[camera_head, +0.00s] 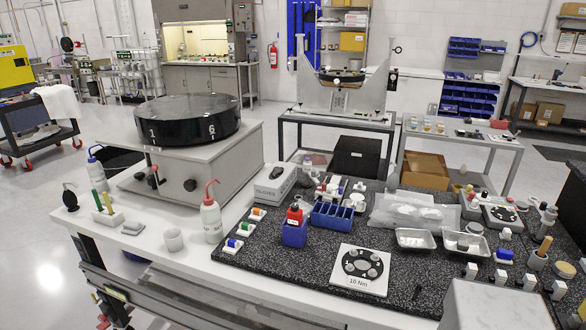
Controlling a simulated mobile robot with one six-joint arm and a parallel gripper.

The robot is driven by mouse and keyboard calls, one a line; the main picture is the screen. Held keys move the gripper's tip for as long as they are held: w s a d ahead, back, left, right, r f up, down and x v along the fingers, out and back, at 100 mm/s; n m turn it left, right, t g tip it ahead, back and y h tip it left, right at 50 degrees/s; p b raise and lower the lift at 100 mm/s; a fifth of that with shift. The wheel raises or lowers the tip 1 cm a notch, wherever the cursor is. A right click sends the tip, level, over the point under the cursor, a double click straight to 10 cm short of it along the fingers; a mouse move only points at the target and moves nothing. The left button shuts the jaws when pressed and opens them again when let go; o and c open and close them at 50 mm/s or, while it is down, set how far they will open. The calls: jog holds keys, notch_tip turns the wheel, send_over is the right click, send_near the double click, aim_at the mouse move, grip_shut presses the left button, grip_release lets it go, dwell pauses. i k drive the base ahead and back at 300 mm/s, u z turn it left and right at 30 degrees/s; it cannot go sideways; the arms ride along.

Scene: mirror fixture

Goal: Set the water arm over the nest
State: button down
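My gripper is not in view. A grey bench machine (215,165) stands on the left of the near table, with a large black disc (185,120) on top marked 1 and 6. Dark knobs show on its front. A grey frame with two upright sides (345,95) stands on a bench behind, with a dark round piece between its sides. A white plate marked 10 Nm (360,285) bears a dark ring with pale round pads and lies at the front of the dark mat. I cannot tell which of these is the nest, and I cannot pick out the water arm for sure.
The dark speckled mat (320,265) holds a blue bin (333,215), metal trays (415,238), a red-topped bottle on a blue block (294,228) and several small fittings. A white squeeze bottle (211,218) and white cup (173,239) stand left of it. A pale block (495,308) fills the lower right.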

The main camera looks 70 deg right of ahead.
aim_at(313, 173)
jog(key=z, duration=0.25)
jog(key=i, duration=0.95)
jog(key=z, duration=0.35)
